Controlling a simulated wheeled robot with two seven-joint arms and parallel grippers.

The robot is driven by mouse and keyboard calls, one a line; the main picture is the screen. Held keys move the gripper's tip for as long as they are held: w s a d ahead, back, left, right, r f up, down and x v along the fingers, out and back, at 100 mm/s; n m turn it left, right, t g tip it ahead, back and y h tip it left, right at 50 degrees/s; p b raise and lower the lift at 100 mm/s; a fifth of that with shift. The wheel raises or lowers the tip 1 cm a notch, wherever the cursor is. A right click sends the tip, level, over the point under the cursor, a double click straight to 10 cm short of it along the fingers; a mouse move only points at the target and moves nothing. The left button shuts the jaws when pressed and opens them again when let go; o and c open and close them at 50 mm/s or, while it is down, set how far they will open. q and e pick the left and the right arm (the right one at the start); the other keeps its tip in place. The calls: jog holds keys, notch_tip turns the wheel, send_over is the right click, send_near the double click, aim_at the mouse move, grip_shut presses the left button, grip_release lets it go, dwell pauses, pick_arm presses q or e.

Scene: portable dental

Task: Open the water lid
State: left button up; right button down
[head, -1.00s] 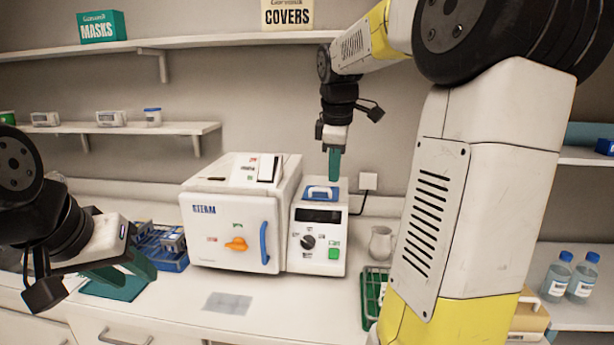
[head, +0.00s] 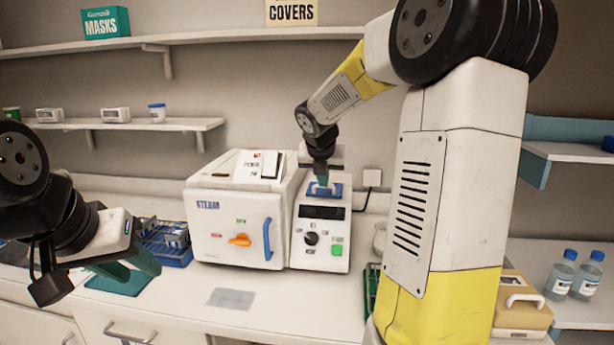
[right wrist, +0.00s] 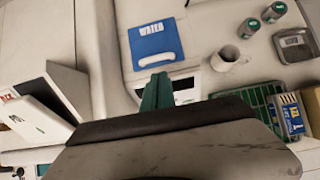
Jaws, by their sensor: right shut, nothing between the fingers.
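The water lid (head: 338,191) is a blue plate with a pale handle, on top of the control unit (head: 322,228) at the right of the white steam machine (head: 238,215). The lid looks shut. In the right wrist view the lid (right wrist: 153,38) reads "WATER", and its white handle (right wrist: 158,59) runs along the near edge. My right gripper (head: 322,182) points down over the lid. Its teal fingers (right wrist: 157,90) are together, empty, close to the handle side; contact cannot be told. My left gripper (head: 140,268) is open and empty over the counter at left.
A blue rack (head: 165,240) stands left of the machine. A jug (right wrist: 226,58), a green rack (right wrist: 255,104) and two small jars lie to the right in the right wrist view. A grey pad (head: 231,298) lies on the clear counter in front. Shelves run along the wall.

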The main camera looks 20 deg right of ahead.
aim_at(324, 195)
jog(key=x, duration=0.5)
jog(key=shift+w+d+f, duration=0.15)
jog(key=shift+w+f, duration=0.05)
jog(key=shift+f, duration=0.1)
jog(key=shift+r, duration=0.1)
